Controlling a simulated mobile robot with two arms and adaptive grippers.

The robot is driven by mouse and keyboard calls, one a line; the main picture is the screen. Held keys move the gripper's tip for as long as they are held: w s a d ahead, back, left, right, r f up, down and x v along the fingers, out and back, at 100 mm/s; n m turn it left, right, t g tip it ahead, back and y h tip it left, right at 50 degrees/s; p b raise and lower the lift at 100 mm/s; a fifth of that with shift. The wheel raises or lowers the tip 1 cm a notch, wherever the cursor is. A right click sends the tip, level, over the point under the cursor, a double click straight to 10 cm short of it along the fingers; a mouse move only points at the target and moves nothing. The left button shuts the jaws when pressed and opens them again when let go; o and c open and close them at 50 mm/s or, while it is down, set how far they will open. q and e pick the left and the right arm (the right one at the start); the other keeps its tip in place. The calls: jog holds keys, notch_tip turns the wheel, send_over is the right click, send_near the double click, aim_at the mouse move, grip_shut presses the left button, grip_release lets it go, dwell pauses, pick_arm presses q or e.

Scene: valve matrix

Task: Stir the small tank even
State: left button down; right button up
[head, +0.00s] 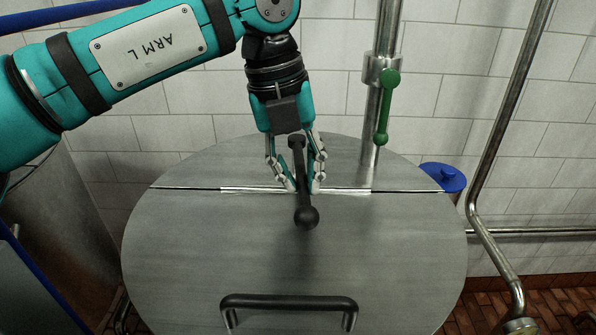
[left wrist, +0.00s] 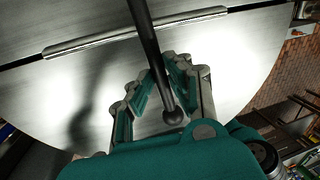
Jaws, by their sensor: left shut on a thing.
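The small tank is seen from above, with a round brushed-metal lid (head: 200,250) split by a straight seam. The lid also shows in the left wrist view (left wrist: 80,95). A black ball-ended bar (head: 306,215) runs over the lid near the seam. In the left wrist view the bar (left wrist: 147,40) passes between my fingers, one ball end close to the palm. My left gripper (head: 304,188) comes down from above and is shut on this bar. The bar's mounting is unclear. The tank's contents are hidden under the lid. My right gripper is not in view.
A black lid handle (head: 288,301) is at the front. A vertical pipe with a green lever (head: 384,120) stands behind the lid. A tiled wall stands close behind.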

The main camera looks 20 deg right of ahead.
pick_arm(q)
jog(key=c, duration=1.3)
grip_release()
jog(key=shift+d, duration=0.15)
jog(key=r, duration=0.4)
jog(key=a+r, duration=0.1)
jog(key=r, duration=0.3)
jog(key=a+r, duration=0.1)
jog(key=r, duration=0.2)
jog(key=shift+w+a+r, duration=0.15)
jog(key=shift+w+r, duration=0.15)
jog(key=shift+r, duration=0.1)
